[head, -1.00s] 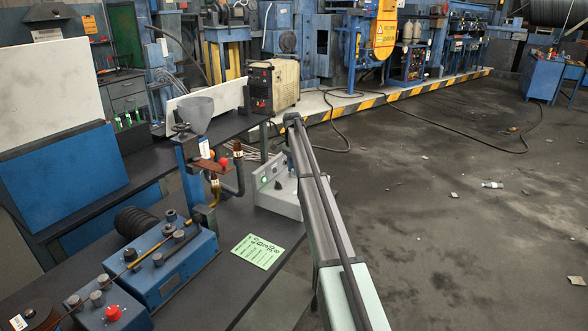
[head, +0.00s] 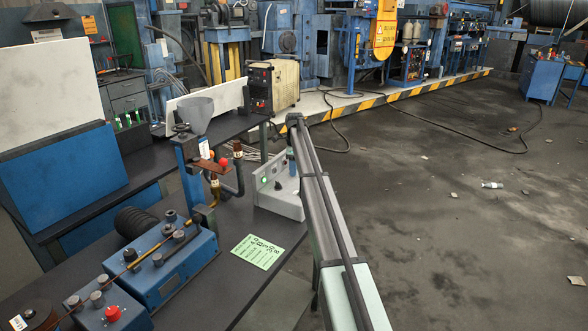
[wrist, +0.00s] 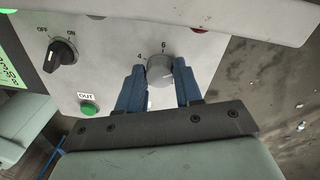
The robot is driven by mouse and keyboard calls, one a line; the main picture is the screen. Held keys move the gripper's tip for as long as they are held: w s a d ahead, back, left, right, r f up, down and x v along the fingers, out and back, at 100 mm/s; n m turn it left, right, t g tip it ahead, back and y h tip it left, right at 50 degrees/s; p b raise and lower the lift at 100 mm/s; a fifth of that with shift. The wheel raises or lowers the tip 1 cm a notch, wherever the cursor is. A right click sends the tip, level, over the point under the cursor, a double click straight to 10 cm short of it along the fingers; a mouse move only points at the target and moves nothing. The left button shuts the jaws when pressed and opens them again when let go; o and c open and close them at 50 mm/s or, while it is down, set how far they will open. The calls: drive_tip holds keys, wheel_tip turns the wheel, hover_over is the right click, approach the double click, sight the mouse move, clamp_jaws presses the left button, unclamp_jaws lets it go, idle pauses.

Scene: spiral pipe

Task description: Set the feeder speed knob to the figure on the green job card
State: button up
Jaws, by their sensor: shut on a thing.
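The feeder speed knob (wrist: 159,70) is a round grey knob on a pale control panel (wrist: 110,60) in the wrist view. The figures 4 and 6 show beside it; its pointer mark is not clear. My gripper (wrist: 159,78) is shut on the knob, with one blue finger on each side.
A black ON/OFF switch (wrist: 63,52) and a green OUT button (wrist: 90,107) sit left of the knob. A blue machine with knobs (head: 158,262) and a grey funnel (head: 194,113) stand on the bench. Open floor lies to the right.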

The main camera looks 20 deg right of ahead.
drive_tip(key=shift+m, duration=0.6)
drive_tip(key=o, duration=1)
drive_tip(key=shift+o, duration=0.2)
drive_tip(key=shift+r, duration=0.1)
wheel_tip(320, 180, up, 14)
drive_tip(key=shift+w+d, duration=0.25)
drive_tip(key=shift+w, duration=0.05)
drive_tip(key=shift+f, duration=0.2)
